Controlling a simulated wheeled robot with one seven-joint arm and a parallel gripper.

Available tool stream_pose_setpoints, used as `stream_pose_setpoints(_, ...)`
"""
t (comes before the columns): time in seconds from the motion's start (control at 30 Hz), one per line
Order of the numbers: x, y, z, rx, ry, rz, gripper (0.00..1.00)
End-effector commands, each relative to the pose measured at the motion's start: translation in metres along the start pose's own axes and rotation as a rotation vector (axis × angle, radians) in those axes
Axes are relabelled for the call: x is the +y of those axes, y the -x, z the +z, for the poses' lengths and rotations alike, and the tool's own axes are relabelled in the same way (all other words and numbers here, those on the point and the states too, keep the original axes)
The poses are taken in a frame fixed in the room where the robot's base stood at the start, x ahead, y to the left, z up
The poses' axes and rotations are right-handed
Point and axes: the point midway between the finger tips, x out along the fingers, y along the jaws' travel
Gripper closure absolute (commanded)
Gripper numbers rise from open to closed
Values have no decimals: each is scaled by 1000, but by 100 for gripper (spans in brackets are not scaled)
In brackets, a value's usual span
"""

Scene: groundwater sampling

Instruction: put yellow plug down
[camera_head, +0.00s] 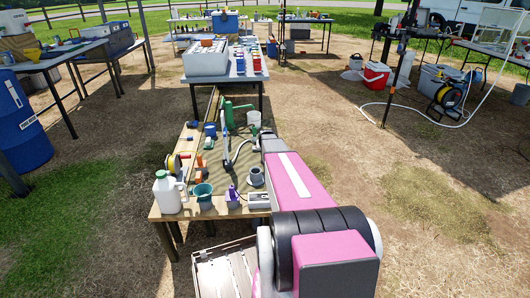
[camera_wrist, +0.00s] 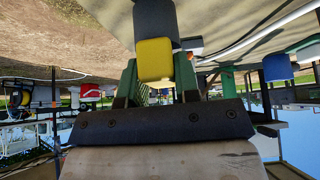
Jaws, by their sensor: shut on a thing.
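My gripper (camera_wrist: 155,78) shows in the wrist view with its two green fingers on either side of a yellow plug (camera_wrist: 154,58). The fingers are shut on the plug. A dark grey block-like thing (camera_wrist: 155,18) shows just beyond the plug; I cannot tell whether it touches it. In the head view my pink arm reaches over the right side of the near wooden table (camera_head: 160,214), and it hides my gripper and the plug.
On the near table stand a white jug (camera_head: 169,193), a teal funnel-like cup (camera_head: 203,193), a purple bottle (camera_head: 232,196), a grey cup (camera_head: 256,176) and a grey box (camera_head: 259,200). A green can (camera_head: 228,113) stands farther back. Bare ground lies right of the table.

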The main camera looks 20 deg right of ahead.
Motion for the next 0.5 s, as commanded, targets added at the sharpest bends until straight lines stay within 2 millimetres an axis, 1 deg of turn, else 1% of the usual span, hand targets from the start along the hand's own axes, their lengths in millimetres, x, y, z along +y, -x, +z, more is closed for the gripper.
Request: stream_pose_setpoints(0.5, 0, -10, 6, 0, 0, 0, 90)
